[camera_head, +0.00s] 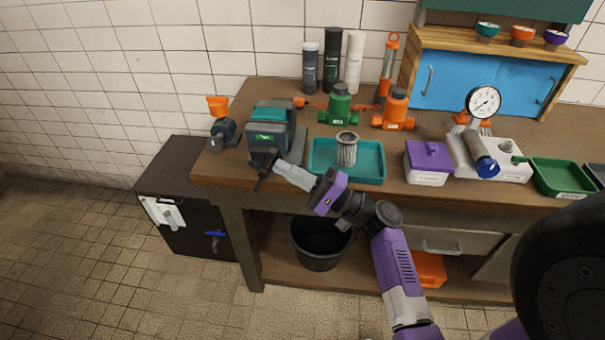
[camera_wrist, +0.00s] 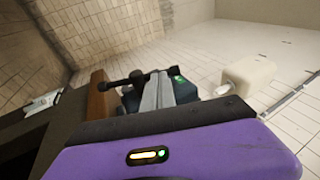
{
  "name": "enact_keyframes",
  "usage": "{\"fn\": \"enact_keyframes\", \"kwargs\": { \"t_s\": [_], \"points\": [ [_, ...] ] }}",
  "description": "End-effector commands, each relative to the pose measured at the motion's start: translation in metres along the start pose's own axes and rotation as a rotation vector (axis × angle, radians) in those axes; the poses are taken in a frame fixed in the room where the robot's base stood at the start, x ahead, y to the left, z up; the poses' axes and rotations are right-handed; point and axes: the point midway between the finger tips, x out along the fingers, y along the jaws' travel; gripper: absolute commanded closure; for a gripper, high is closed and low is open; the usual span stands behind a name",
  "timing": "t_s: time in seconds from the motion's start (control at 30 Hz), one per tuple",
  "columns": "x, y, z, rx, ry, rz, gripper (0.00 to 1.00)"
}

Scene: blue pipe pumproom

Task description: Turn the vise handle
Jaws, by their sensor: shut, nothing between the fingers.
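The dark teal bench vise (camera_head: 272,125) stands at the front left corner of the workbench. Its black handle (camera_head: 262,170) hangs at the vise's front, partly hidden by my gripper in the head view. In the wrist view the handle (camera_wrist: 133,79) is a dark bar with knobbed ends, slanting across just beyond my fingers. My gripper (camera_head: 282,166) is shut and empty, with its grey fingers pointing at the vise's front. The fingers also show in the wrist view (camera_wrist: 158,92), side by side over the vise body. I cannot tell whether they touch the handle.
A teal tray (camera_head: 370,174) with a metal filter (camera_head: 347,150) stands just right of the vise. An orange-topped part (camera_head: 219,118) stands at its left. A black bucket (camera_head: 319,246) is below the bench. The floor at the left front is clear.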

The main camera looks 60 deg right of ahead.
Motion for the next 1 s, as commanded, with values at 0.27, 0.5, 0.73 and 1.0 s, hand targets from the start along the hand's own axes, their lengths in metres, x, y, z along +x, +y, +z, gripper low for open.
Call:
{"fn": "enact_keyframes", "kwargs": {
  "t_s": [0.27, 0.5, 0.73, 1.0],
  "points": [
    [0.008, 0.000, 0.000, -0.001, 0.000, 0.000, 1.00],
    [0.009, 0.000, 0.000, -0.001, -0.001, 0.000, 1.00],
    [0.023, -0.005, 0.001, -0.001, -0.001, -0.002, 1.00],
    [0.022, -0.004, 0.001, -0.001, 0.000, -0.001, 1.00]
  ]
}}
